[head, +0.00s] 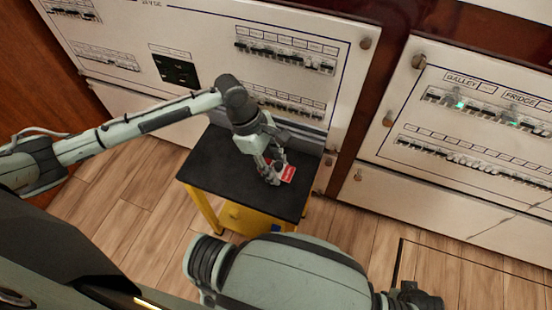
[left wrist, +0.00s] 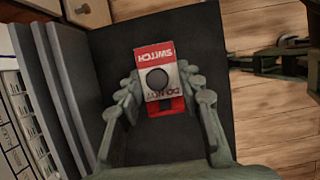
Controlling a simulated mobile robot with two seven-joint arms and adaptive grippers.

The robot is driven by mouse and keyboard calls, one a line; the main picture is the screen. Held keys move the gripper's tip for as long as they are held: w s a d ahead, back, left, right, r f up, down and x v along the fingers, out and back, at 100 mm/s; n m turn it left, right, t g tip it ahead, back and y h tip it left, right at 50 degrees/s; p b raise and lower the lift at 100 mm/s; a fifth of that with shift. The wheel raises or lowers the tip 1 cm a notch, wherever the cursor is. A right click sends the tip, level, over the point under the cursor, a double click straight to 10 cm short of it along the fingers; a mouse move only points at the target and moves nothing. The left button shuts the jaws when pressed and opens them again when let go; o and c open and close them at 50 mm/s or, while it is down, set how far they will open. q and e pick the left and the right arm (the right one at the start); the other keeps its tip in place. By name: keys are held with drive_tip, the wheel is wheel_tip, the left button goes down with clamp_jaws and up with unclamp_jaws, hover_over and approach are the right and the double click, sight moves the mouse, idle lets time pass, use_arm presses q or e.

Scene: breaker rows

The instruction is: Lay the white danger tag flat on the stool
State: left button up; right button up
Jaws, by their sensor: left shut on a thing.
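The danger tag (head: 289,174) is a small card, white with red bands and lettering, and a dark round spot shows on it in the left wrist view (left wrist: 154,56). My left gripper (head: 274,177) is shut on the tag, with a finger at each side of it in the left wrist view (left wrist: 161,92). The gripper points down over the black top of the stool (head: 215,165). The tag is over the stool top, roughly face up; I cannot tell whether it touches. Part of my right gripper seems to show at the right of the left wrist view (left wrist: 262,62); its jaws are unclear.
The stool has yellow legs and stands close against the breaker panel (head: 205,35). A second panel (head: 470,140) with green lights is at the right. The visible stool top around the tag is bare. Wooden floor (head: 130,215) is open at the left.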

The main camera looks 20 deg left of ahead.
use_arm(q)
drive_tip(key=shift+f, duration=0.5)
drive_tip(key=shift+f, duration=0.6)
drive_tip(key=o, duration=1)
drive_tip(key=shift+r, duration=0.1)
drive_tip(key=v, duration=1.1)
drive_tip(key=shift+r, duration=0.4)
drive_tip(key=shift+a, duration=0.15)
